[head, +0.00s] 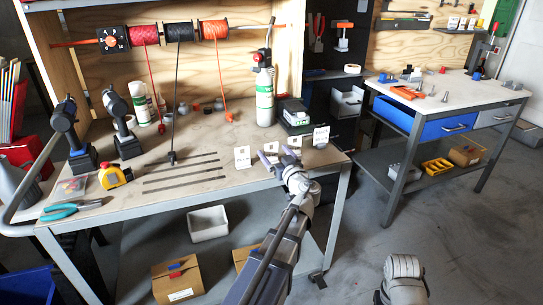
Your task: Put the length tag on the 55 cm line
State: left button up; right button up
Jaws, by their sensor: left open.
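Several dark parallel lines (183,180) run across the workbench top (215,140); their length marks are too small to read, so I cannot tell which is 55 cm. Small white tags stand near the bench's right front: one tag (242,157) left of my left gripper, another tag (321,135) to its right, and one (294,142) just behind it. I cannot tell which is the length tag. My left gripper (279,158) is open over the front edge area, its two pale fingers apart among the tags. My right gripper's fingers are not in view.
A black cable end (172,157) hangs by the lines. A green-and-white bottle (264,95) stands behind the tags. A second bench (450,92) is at right.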

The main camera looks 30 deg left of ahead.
aim_at(271, 150)
pick_arm(q)
jog(key=shift+x, duration=2.65)
jog(key=shift+s+f, duration=0.1)
jog(key=shift+s, duration=0.05)
jog(key=c, duration=1.5)
jog(key=shift+c, duration=0.2)
notch_tip(271, 150, up, 23)
jog(key=p, duration=2.3)
